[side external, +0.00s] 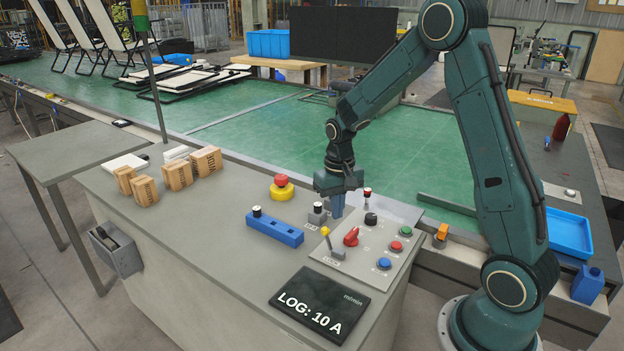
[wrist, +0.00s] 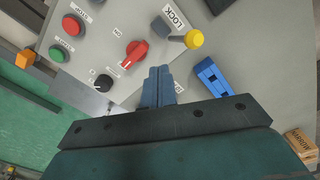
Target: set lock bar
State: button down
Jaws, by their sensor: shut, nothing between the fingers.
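A yellow-knobbed lever (side external: 326,232) stands on the grey control panel (side external: 318,256). In the wrist view the lever (wrist: 194,39) lies beside a label reading LOCK (wrist: 173,15). My gripper (side external: 337,212) points down above the back left of the panel, behind the lever. Its blue-grey fingers (wrist: 158,71) are together with nothing between them, apart from the lever. A red rotary switch (side external: 351,236) is close by, and it also shows in the wrist view (wrist: 136,51). Whether the fingertips touch the panel cannot be told.
A black knob (side external: 371,219) and green (side external: 405,231), red (side external: 396,246) and blue (side external: 384,264) buttons share the panel. A blue block (side external: 274,231) and red stop button (side external: 281,186) stand left. A sign (side external: 320,304) reads "LOG: 10 A". The bench's left front is clear.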

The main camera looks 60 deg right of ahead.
jog(key=shift+d+r, duration=0.2)
jog(key=shift+r, duration=1.1)
jog(key=shift+d+r, duration=0.2)
jog(key=shift+r, duration=1.05)
jog(key=s+a+r+n+t, duration=0.3)
jog(key=s+a+r, duration=0.6)
jog(key=r, duration=0.2)
jog(key=s+a+r+n+t, duration=0.2)
jog(key=s+a, duration=0.3)
jog(key=s, duration=0.6)
jog(key=shift+s+a+r+n+t, duration=0.15)
jog(key=shift+s+r+n+t, duration=0.15)
jog(key=shift+r+n, duration=0.2)
jog(key=c, duration=2.2)
grip_release()
